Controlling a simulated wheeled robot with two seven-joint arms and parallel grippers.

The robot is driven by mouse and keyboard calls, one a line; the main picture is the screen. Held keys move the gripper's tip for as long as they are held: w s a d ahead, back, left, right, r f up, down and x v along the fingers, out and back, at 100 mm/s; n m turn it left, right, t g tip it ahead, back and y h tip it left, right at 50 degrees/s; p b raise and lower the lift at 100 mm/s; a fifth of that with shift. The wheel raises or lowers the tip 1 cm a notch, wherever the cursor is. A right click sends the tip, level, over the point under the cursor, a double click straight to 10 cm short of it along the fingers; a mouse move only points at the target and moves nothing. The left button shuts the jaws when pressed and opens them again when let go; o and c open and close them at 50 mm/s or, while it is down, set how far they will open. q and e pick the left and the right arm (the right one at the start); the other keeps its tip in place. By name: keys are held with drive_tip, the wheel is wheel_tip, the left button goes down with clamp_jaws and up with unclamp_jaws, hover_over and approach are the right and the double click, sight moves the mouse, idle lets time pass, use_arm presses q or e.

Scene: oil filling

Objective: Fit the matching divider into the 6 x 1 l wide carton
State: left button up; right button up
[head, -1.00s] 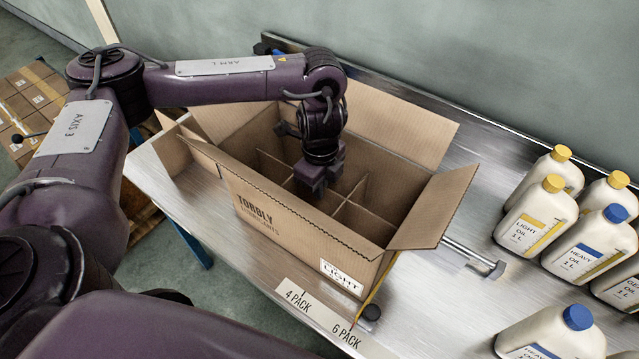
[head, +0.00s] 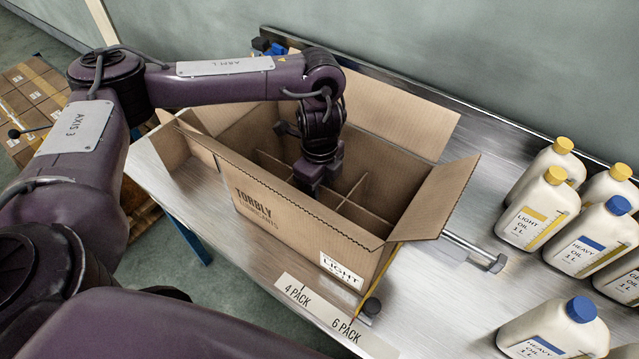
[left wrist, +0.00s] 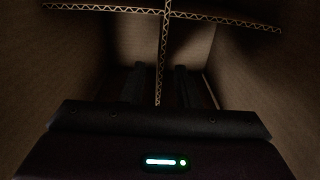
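The brown carton (head: 300,222) stands open on the metal bench, flaps spread, with a label ending in LIGHT on its front. A cardboard divider (head: 352,210) of crossed walls is inside it, its top edges below the rim. The crossed walls also show in the left wrist view (left wrist: 164,40). My left gripper (head: 308,185) points down inside the carton, at the divider. In the left wrist view its two dark fingers (left wrist: 160,88) stand apart, one on each side of a divider wall, with gaps showing. The divider's lower edges are hidden. My right gripper is not in view.
Oil bottles (head: 545,210) with yellow and blue caps stand at the right. A sign (head: 330,313) reading 4 PACK and 6 PACK is on the bench's front edge. A metal bar (head: 472,252) lies right of the carton. Stacked boxes (head: 30,95) are far left.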

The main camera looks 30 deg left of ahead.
use_arm(q)
drive_tip(key=shift+r+p, duration=0.6)
drive_tip(key=shift+r, duration=3.3)
